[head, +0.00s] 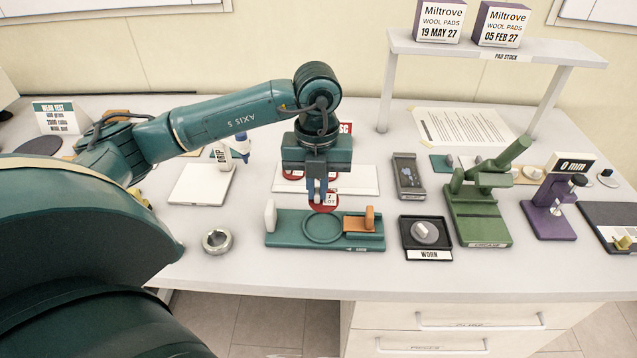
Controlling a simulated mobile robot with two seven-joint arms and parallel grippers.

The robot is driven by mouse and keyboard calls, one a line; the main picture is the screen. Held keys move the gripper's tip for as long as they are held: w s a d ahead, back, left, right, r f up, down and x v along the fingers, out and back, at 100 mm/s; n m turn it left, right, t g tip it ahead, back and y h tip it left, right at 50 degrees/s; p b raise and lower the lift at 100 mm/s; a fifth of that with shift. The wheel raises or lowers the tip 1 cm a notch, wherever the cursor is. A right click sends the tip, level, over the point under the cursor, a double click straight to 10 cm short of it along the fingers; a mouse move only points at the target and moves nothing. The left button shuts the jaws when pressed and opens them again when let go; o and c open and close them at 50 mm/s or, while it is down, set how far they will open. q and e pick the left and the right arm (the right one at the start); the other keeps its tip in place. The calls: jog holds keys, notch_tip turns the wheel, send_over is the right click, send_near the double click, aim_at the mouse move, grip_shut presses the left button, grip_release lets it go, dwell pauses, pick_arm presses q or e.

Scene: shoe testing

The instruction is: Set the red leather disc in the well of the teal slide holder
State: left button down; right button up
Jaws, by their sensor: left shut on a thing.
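The red leather disc (329,207) is in the jaws of my left gripper (318,198), with a small white label showing on it. The gripper points down and is shut on the disc. The teal slide holder (283,238) lies on the bench just below and in front. Its round well (322,229) shows empty, with a white block at its left end and an orange slide (362,224) at its right. The disc appears above the well's far edge; I cannot tell the exact gap. My right gripper is not in view.
A white tray (365,182) with more red discs stands behind my gripper. A metal ring (217,241) lies left of the holder. A black "WORN" tray (408,236) and a green press (482,228) stand to its right. The bench's front strip is clear.

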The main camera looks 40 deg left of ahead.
aim_at(318, 227)
pick_arm(q)
jog(key=shift+f, duration=0.1)
jog(key=shift+f+b, duration=0.75)
jog(key=shift+b, duration=0.05)
notch_tip(318, 227, down, 4)
jog(key=b, duration=0.3)
jog(key=shift+r, duration=0.15)
jog(key=shift+f, duration=0.25)
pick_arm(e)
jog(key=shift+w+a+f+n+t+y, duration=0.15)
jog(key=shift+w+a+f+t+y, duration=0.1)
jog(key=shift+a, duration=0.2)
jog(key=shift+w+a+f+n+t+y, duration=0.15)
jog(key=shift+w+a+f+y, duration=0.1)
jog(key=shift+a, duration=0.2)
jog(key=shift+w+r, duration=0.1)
pick_arm(q)
jog(key=shift+b, duration=0.35)
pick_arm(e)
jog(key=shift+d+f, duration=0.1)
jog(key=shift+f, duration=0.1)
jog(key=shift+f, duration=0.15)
pick_arm(q)
jog(key=shift+f+b, duration=0.9)
jog(key=shift+f, duration=0.05)
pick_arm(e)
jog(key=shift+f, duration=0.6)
